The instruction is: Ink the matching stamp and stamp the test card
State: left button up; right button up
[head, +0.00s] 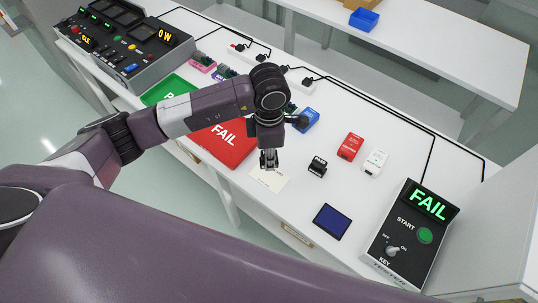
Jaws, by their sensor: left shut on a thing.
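My left gripper (268,159) points down over the upper part of the cream test card (272,182), which lies on the white table. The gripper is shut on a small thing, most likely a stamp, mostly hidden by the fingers. I cannot tell whether it touches the card. A black stamp (318,167) with a white label too small to read stands to the right of the card. The dark blue ink pad (332,222) lies open near the table's front edge. The tester (412,235) shows FAIL in green. My right gripper is not in view.
A red FAIL tray (232,155) and a partly hidden green tray (166,88) lie left of the card. Red (350,147), white (375,163) and blue (308,121) devices stand behind. A control console (125,42) is at far left. Table between card and pad is clear.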

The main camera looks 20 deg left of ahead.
pick_arm(q)
jog(key=b, duration=0.3)
send_over(269, 177)
jog(key=shift+w+f, duration=0.15)
jog(key=shift+f, duration=2.9)
jog(key=shift+f+b, duration=0.5)
jog(key=shift+b, duration=0.1)
jog(key=shift+f, duration=0.1)
